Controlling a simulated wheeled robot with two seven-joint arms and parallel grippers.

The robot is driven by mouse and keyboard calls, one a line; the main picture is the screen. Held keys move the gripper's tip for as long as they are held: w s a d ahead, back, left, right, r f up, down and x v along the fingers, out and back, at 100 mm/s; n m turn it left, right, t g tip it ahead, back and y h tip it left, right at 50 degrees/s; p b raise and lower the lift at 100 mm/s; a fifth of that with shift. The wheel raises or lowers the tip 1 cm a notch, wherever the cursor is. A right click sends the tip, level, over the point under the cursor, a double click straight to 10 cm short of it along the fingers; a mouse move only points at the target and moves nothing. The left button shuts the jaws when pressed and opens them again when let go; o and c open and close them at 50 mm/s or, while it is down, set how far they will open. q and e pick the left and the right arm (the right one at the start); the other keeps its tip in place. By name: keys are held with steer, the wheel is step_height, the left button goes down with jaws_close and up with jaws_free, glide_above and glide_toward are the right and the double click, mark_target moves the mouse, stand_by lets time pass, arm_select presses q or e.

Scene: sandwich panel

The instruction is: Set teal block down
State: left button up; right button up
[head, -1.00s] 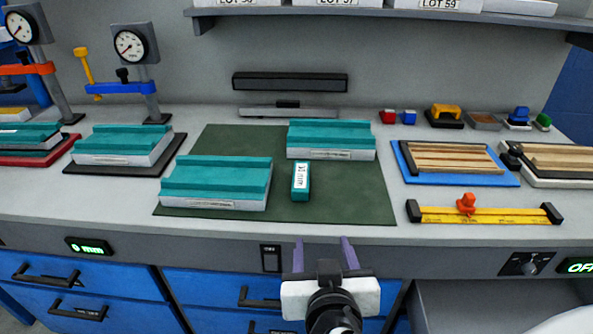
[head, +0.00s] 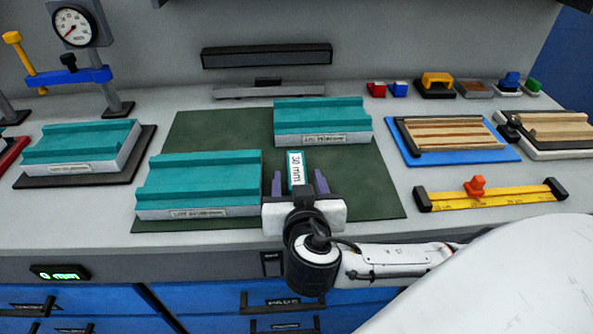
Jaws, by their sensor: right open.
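The small teal block (head: 295,165) stands on the dark green mat (head: 385,205), its white label reading 30 mm. It sits between two larger teal-topped panels, the left one (head: 200,175) and the back right one (head: 322,118). My right gripper (head: 298,182) is open over the mat, with its purple fingers on either side of the block's near part. Its wrist hides the block's near end, and I cannot tell whether the fingers touch it. My left gripper is not in view.
A third teal-topped panel (head: 80,145) lies on a black plate at the left under a dial gauge (head: 74,27). A blue tray (head: 465,156) with wooden strips and a yellow ruler (head: 490,197) with an orange slider are at the right. Bare counter lies along the front.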

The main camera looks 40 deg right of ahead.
mark_target(297, 172)
steer(key=shift+x, duration=1.6)
steer(key=shift+r, duration=0.1)
steer(key=c, duration=1.2)
steer(key=shift+c, duration=0.5)
steer(key=shift+r, duration=0.15)
